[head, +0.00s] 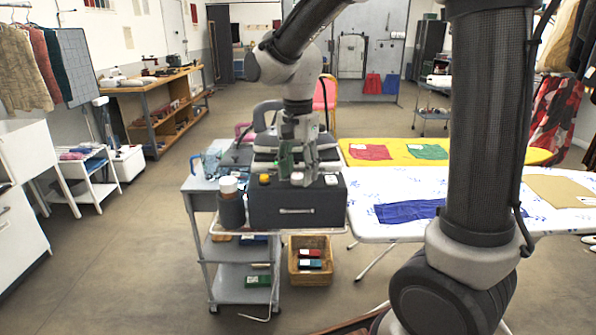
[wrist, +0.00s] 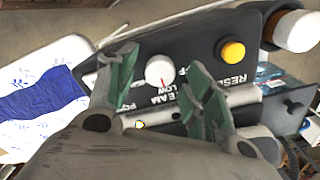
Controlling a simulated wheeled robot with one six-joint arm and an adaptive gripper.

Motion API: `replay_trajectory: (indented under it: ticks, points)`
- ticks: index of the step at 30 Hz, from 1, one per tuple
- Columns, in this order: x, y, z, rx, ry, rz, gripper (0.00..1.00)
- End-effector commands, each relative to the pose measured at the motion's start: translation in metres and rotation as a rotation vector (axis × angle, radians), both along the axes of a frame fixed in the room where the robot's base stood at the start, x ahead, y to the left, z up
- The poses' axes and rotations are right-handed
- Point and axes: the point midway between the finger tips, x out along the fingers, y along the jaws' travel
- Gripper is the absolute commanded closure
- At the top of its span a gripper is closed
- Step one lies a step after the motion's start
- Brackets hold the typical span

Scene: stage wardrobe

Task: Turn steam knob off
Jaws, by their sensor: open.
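The steam knob (wrist: 159,71) is a round white knob with a thin red mark toward its lower edge in the wrist view. It sits on the dark front panel (wrist: 196,50) of the steam unit, beside white lettering that includes STEAM and LOW. My gripper (wrist: 162,66) is open, with one green-padded finger on each side of the knob; I cannot tell whether either touches it. In the head view my gripper (head: 299,166) points down over the front of the dark unit (head: 299,208), partly hiding the panel. The knob's exact setting is hard to read.
A yellow button (wrist: 232,52) marked RESET sits right of the knob in the wrist view. An ironing board (head: 385,232) with blue cloth (head: 408,211) stands close on the right.

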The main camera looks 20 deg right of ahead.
Motion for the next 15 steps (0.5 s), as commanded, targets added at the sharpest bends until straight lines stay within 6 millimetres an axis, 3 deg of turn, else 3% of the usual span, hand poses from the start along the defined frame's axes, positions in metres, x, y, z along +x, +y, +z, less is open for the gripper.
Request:
replay_trajectory:
  ticks: [9,15]
  points:
    - [0.0002,0.0,-0.0049,0.001,-0.001,0.001,0.49]
    - [0.0001,0.0,-0.0048,0.001,-0.001,0.001,0.83]
